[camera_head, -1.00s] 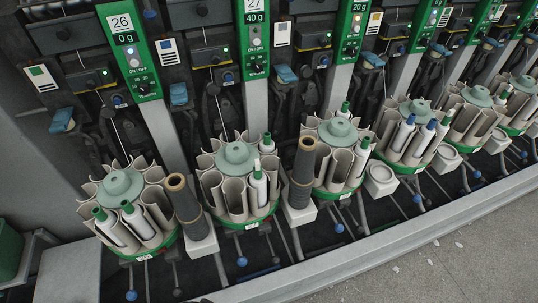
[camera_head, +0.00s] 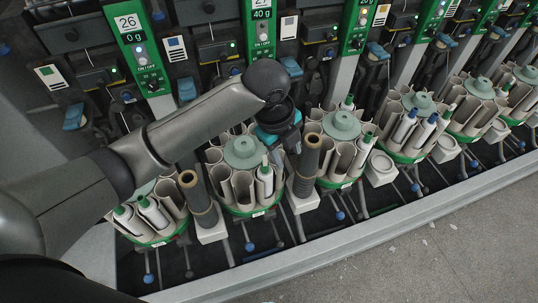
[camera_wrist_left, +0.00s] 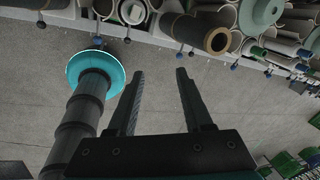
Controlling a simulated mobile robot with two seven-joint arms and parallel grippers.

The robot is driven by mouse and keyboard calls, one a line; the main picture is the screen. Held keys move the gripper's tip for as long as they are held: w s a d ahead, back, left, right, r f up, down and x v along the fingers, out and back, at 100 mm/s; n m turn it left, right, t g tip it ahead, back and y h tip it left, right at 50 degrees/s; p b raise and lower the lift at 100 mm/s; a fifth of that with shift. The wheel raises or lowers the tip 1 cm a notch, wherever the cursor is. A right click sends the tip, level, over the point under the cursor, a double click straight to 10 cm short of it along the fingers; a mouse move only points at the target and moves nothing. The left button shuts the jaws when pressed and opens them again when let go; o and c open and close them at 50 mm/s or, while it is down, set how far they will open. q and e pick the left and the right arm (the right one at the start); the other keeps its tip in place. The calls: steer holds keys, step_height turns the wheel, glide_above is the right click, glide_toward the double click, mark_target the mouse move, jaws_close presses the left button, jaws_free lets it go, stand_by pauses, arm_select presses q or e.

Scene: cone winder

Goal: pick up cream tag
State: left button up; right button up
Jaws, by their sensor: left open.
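No tag can be surely told as the cream one. My left gripper (camera_head: 296,148) is at the end of my arm, in front of the bobbin carousels, below and apart from these cards. In the left wrist view its two fingers (camera_wrist_left: 158,75) are spread, with only grey floor between them. My right gripper is not in view.
Carousels (camera_head: 243,152) of pale pockets with bobbins stand in a row along the machine. Brown-topped dark tubes (camera_head: 197,198) (camera_head: 307,165) stand between them. A pale rail (camera_head: 340,238) edges the open floor (camera_head: 430,265). Green crates (camera_wrist_left: 290,166) lie lower right in the wrist view.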

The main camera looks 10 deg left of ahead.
arm_select(q)
steer(key=w+a+r+m+y, duration=0.2)
steer(key=a+r+m, duration=0.2)
steer(key=r+m, duration=0.25)
glide_above(265, 158)
steer(key=shift+g+y, duration=0.3)
steer(key=shift+g, duration=0.1)
steer(key=f, duration=0.8)
steer(key=shift+s+d+f+b, duration=0.3)
steer(key=shift+w+a+f+b, duration=0.15)
steer(key=shift+f, duration=1.2)
steer(key=shift+w+a+f+b, duration=0.1)
steer(key=shift+a+f+b, duration=0.05)
steer(key=shift+f, duration=1.15)
steer(key=shift+c, duration=0.2)
jaws_close()
